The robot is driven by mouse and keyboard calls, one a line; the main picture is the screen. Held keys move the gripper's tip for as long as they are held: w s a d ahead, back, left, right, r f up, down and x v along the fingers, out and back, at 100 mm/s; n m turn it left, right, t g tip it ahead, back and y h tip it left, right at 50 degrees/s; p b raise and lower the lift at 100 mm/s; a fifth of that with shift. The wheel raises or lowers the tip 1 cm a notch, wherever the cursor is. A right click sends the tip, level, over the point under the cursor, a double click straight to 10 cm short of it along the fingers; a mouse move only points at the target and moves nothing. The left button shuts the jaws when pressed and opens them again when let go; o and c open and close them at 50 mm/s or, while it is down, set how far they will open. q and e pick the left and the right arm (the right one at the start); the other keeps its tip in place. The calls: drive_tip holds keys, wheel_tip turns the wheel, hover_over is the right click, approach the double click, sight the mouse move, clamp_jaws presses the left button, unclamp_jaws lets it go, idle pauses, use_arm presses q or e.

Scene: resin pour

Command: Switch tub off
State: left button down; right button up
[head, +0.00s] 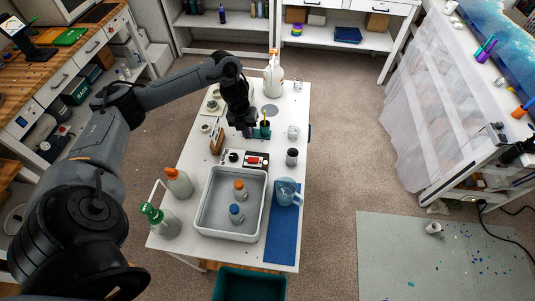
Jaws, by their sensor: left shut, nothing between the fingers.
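The grey-white tub (228,234) stands on the white table and holds two small bottles, one with an orange cap (240,190) and one with a blue cap (236,213). A white panel at its back edge carries a red switch (253,160) and a black knob (233,157). I cannot tell the switch's position from here. My left gripper (248,133) points down, shut and empty, above the table just behind the panel. It appears apart from the switch. My right gripper is not in view.
A dark green cup (262,130) with sticks stands close beside my left gripper. A wooden holder (217,140) is left of it. A dark-capped jar (292,157) and a blue pitcher (288,192) stand to the right. Orange-capped (179,183) and green-capped (160,222) bottles stand left of the tub.

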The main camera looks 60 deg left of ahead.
sight(256, 158)
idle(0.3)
use_arm(q)
drive_tip(key=f, duration=0.4)
drive_tip(key=w+f+p, duration=0.1)
drive_tip(key=f, duration=0.3)
drive_tip(key=d+f, duration=0.1)
drive_tip(key=f, duration=0.3)
drive_tip(key=shift+w+d+f+p, duration=0.1)
drive_tip(key=shift+w+f+p, duration=0.05)
drive_tip(key=shift+f+p, duration=0.2)
drive_tip(key=shift+f, duration=0.55)
